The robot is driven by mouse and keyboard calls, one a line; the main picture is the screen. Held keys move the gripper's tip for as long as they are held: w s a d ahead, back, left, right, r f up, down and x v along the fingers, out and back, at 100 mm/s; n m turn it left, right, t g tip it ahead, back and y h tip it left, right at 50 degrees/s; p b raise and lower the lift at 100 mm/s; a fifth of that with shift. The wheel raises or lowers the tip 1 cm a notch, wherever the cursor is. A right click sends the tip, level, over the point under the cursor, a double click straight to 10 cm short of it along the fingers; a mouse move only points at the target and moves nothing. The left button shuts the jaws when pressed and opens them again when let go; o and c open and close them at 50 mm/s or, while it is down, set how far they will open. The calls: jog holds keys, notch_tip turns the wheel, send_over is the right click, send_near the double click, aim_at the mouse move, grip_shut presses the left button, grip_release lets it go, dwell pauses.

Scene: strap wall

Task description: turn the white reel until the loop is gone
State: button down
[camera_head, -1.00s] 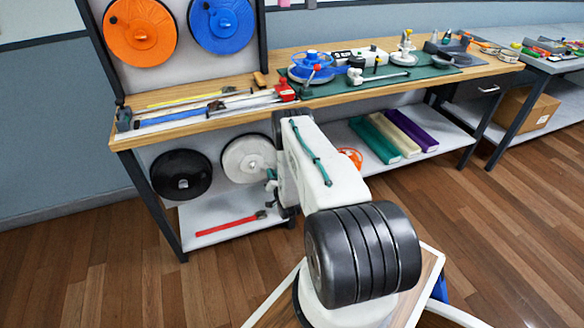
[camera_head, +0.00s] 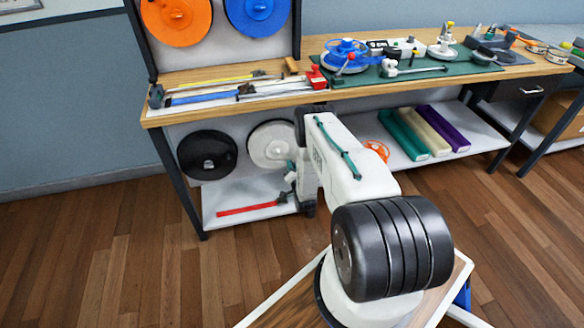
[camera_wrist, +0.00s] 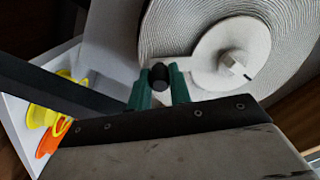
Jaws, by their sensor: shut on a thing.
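The white reel (camera_head: 272,145) hangs below the bench top, behind my arm's end. In the wrist view the white reel (camera_wrist: 190,30) fills the upper part, with a round pale hub and a short crank arm reaching left. My gripper (camera_wrist: 158,88) has its green fingers shut on the dark crank knob (camera_wrist: 158,73) at the end of that arm. In the head view my gripper (camera_head: 290,172) is small and partly hidden beside the reel's lower right edge. I cannot make out a loop of strap in either view.
A black reel (camera_head: 207,155) hangs left of the white one. A red strap (camera_head: 247,209) lies on the low shelf. Yellow and orange round pieces (camera_wrist: 47,115) show at the wrist view's left. The bench top holds tools and a blue reel device (camera_head: 345,56).

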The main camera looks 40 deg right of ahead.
jog(key=c, duration=1.3)
grip_release()
jog(key=v, duration=0.8)
